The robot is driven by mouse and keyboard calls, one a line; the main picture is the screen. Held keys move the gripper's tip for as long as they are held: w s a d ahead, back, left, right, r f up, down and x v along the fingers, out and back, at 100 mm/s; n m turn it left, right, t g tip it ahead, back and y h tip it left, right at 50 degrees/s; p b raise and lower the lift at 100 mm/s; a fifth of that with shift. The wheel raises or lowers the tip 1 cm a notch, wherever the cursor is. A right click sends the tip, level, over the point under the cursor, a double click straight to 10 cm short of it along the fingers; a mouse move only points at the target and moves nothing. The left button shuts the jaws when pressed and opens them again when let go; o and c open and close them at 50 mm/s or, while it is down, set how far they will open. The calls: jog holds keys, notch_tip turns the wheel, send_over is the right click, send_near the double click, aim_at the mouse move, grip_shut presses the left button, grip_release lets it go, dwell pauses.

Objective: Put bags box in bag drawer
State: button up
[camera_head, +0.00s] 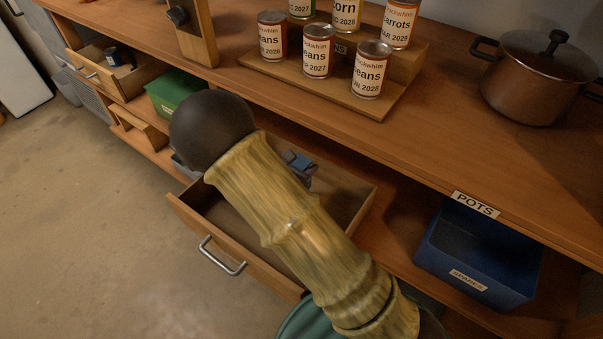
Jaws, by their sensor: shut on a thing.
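An open wooden drawer (235,215) with a metal handle is pulled out below the counter. My own arm crosses over it and hides much of its inside. A small blue-grey angular thing (299,166) shows past the arm at the drawer's back; I cannot tell if it is the bags box, part of my gripper or something else. I cannot clearly make out my gripper, which seems hidden behind my arm. No label for the bag drawer is readable.
Several labelled cans stand on a wooden stepped rack (335,95) on the counter. A brown pot (540,80) is at the right. A blue bin (480,250) sits under the POTS label (476,205). A second open drawer (115,70) and a green box (177,90) are at the left.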

jog(key=shift+f+b, duration=0.4)
jog(key=shift+f, duration=1.3)
jog(key=shift+f, duration=0.2)
jog(key=o, duration=1.4)
jog(key=shift+o, duration=0.2)
jog(key=shift+r, duration=0.2)
jog(key=shift+s+a+r, duration=0.1)
jog(key=shift+s+a, duration=0.05)
jog(key=shift+a, duration=0.1)
jog(key=p+v, duration=0.2)
jog(key=v, duration=0.9)
jog(key=shift+s+r, duration=0.2)
